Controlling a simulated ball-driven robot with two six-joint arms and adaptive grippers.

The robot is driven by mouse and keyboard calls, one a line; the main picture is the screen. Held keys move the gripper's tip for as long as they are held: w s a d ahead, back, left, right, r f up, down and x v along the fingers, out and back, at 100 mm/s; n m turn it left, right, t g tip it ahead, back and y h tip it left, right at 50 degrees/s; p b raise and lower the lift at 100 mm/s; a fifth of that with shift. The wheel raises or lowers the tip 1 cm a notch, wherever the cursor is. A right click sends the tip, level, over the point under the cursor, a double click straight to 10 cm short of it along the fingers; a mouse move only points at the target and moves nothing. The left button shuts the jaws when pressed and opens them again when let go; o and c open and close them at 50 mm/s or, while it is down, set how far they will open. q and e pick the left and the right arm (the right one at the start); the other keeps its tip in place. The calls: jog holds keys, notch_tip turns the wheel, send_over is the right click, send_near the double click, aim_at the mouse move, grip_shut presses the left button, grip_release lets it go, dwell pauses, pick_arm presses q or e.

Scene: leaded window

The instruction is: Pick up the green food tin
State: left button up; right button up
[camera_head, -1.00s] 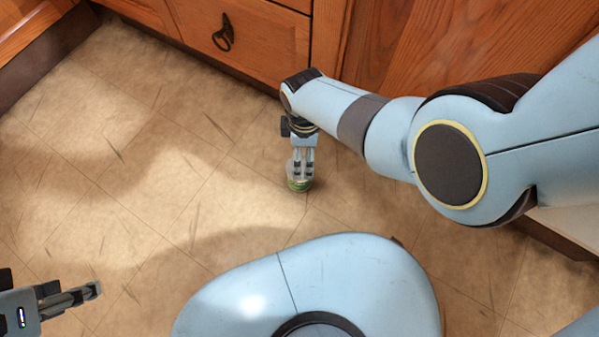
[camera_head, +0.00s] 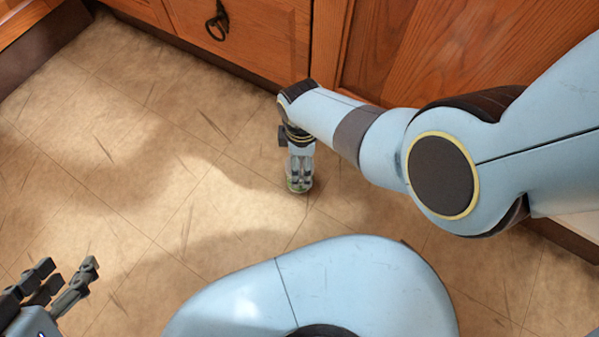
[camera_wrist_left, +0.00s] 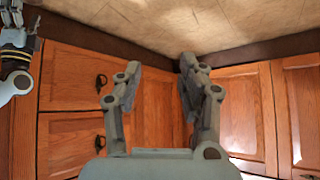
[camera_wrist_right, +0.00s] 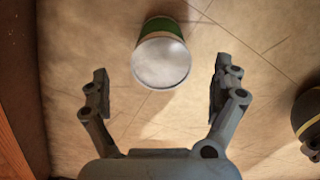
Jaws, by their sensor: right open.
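The green food tin (camera_wrist_right: 161,55) stands on the floor in the right wrist view, with a pale metal lid and a green band on its side. It lies between and just beyond the fingertips of my open right gripper (camera_wrist_right: 160,85), apart from both fingers. In the head view the tin (camera_head: 298,187) is mostly hidden behind my right gripper (camera_head: 301,178), which points down over it. My left gripper (camera_head: 72,280) is at the lower left of the head view, far from the tin. Its fingers (camera_wrist_left: 160,75) are apart and empty in the left wrist view.
Wooden drawers (camera_head: 255,35) and a cabinet door (camera_head: 450,50) border the tiled floor (camera_head: 120,200) at the back. Dark drawer pulls (camera_head: 218,22) stick out. The floor on the left and in the middle is clear.

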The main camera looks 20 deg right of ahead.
jog(key=shift+s+a+f+b, duration=0.15)
jog(key=shift+f+b, duration=0.4)
jog(key=shift+f, duration=0.3)
jog(key=shift+a+f+b, duration=0.15)
jog(key=shift+f+b, duration=0.35)
jog(key=shift+b, duration=0.05)
jog(key=shift+f+b, duration=0.9)
jog(key=shift+f, duration=0.05)
pick_arm(q)
jog(key=w+d+r+m+t+h, duration=0.1)
jog(key=w+r+t, duration=0.5)
jog(key=r+t, duration=0.1)
jog(key=shift+d+r+t, duration=0.2)
jog(key=shift+d+t, duration=0.05)
jog(key=shift+t, duration=0.35)
pick_arm(e)
jog(key=shift+w, duration=0.2)
jog(key=c, duration=1.7)
